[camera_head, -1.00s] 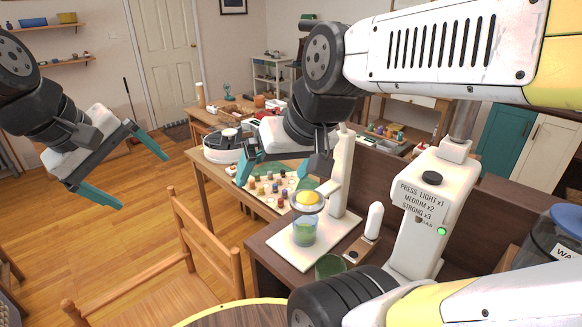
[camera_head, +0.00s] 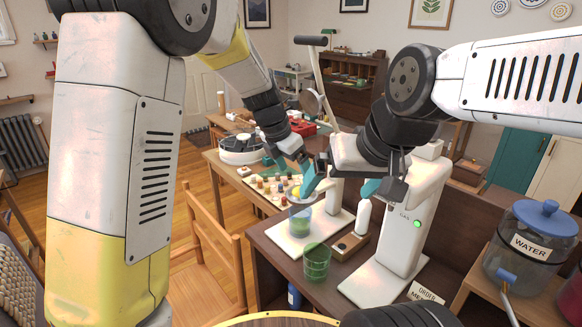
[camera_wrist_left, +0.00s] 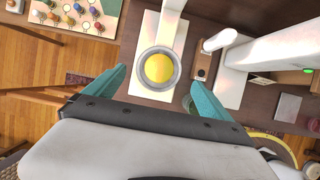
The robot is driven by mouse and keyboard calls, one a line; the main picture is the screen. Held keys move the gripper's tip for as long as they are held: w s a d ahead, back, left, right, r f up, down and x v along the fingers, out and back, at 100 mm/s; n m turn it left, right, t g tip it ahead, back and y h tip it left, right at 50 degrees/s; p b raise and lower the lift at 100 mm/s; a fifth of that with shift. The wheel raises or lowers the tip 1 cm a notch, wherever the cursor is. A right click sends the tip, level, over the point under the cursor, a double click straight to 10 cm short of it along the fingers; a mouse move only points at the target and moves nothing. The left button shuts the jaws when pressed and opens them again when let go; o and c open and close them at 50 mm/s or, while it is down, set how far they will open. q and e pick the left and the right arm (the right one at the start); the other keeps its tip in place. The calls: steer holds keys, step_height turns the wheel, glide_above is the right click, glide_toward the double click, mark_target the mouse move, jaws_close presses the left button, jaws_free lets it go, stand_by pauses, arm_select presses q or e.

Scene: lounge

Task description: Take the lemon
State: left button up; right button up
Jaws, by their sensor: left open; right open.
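The yellow lemon (camera_head: 296,191) sits in a grey round holder above a greenish clear cup (camera_head: 300,220) on a white stand. In the left wrist view the lemon (camera_wrist_left: 159,68) shows whole, ringed by the grey rim. My left gripper (camera_wrist_left: 160,80) is open, its teal fingers on either side of the lemon in that view and apart from it. In the head view my left gripper (camera_head: 294,170) is just above the lemon, partly overlapped by my right gripper. My right gripper (camera_head: 342,190) is open and empty, close beside it on the right.
A green glass (camera_head: 317,262) and a small wooden block with a white bottle (camera_head: 363,217) stand beside the stand. A white machine (camera_head: 410,215) is to the right, with a water jar (camera_head: 530,245) beyond. A board of coloured pieces (camera_head: 268,187) lies behind left.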

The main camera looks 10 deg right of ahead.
arm_select(q)
steer(key=shift+x, duration=4.1)
steer(key=c, duration=0.9)
steer(key=o, duration=1)
steer(key=shift+o, duration=0.2)
steer(key=shift+s+a, duration=0.1)
